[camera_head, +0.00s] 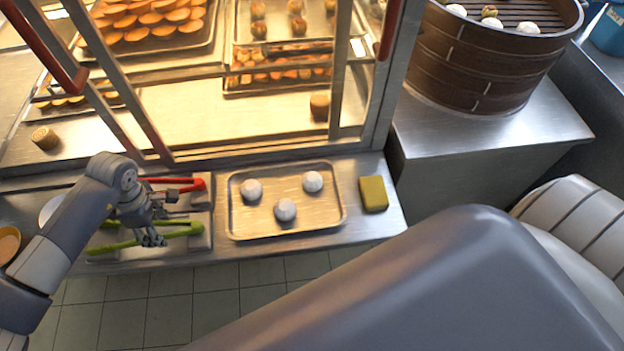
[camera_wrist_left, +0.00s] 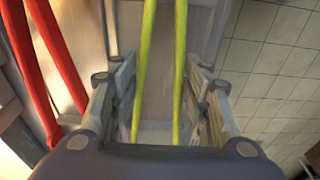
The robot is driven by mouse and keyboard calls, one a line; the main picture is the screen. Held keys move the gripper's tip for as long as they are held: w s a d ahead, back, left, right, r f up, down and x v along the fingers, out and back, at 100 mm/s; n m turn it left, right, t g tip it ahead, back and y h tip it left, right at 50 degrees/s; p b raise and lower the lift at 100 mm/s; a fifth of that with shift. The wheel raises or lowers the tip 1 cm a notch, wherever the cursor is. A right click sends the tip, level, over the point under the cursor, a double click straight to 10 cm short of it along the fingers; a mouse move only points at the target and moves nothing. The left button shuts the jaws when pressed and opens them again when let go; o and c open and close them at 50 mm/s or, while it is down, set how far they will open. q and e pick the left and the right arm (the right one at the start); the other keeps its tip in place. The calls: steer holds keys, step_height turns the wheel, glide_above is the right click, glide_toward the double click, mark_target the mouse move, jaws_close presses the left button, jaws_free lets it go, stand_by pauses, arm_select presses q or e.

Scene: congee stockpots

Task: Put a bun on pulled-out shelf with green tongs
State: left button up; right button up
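The green tongs (camera_head: 181,231) lie on a metal holder at the front left of the ledge. My left gripper (camera_head: 152,232) is over them. In the left wrist view its open fingers (camera_wrist_left: 160,95) stand on either side of both arms of the green tongs (camera_wrist_left: 180,60), with gaps visible. Three white buns (camera_head: 285,209) sit on a metal tray (camera_head: 236,229) to the right of the tongs. More pale buns (camera_head: 528,27) sit in the round steamer (camera_head: 470,70) at the upper right. My right gripper is not in view.
Red tongs (camera_head: 195,183) lie just behind the green ones and show at left in the wrist view (camera_wrist_left: 42,60). A yellow sponge-like block (camera_head: 373,194) lies right of the tray. A framed glass display case (camera_head: 250,120) with food trays stands behind.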

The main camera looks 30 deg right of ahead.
arm_select(q)
steer(key=shift+r, duration=0.15)
step_height(320, 180, up, 12)
steer(key=p, duration=0.7)
steer(key=shift+p, duration=0.3)
steer(key=shift+f, duration=0.2)
